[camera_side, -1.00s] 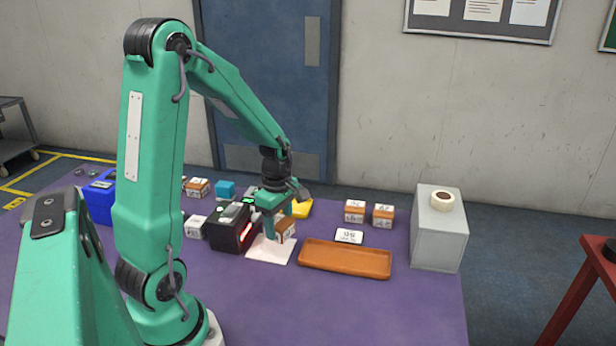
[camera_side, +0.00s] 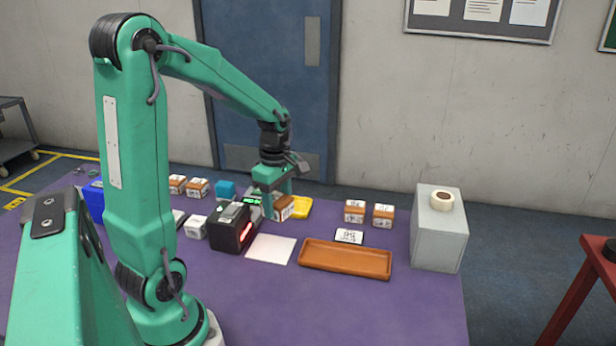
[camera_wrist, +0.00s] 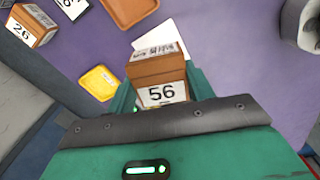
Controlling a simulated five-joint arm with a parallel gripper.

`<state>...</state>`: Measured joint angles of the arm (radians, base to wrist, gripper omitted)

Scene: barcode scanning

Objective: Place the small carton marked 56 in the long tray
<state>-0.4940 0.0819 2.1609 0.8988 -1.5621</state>
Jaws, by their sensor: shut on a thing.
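The small carton marked 56 (camera_wrist: 160,92) is brown with white labels and is held between my gripper's fingers in the wrist view. In the side view the carton (camera_side: 284,208) is at my gripper (camera_side: 272,203), raised behind the white sheet and beside the black scanner. My gripper (camera_wrist: 160,95) is shut on it. The long tray (camera_side: 345,259) is orange-brown, empty, and lies to the right of the white sheet. A corner of the tray (camera_wrist: 128,10) shows at the top of the wrist view.
The black scanner (camera_side: 231,229) with a red glow stands left of the white sheet (camera_side: 271,249). A yellow dish (camera_side: 301,207) lies behind the carton. A grey box (camera_side: 439,235) is at the right.

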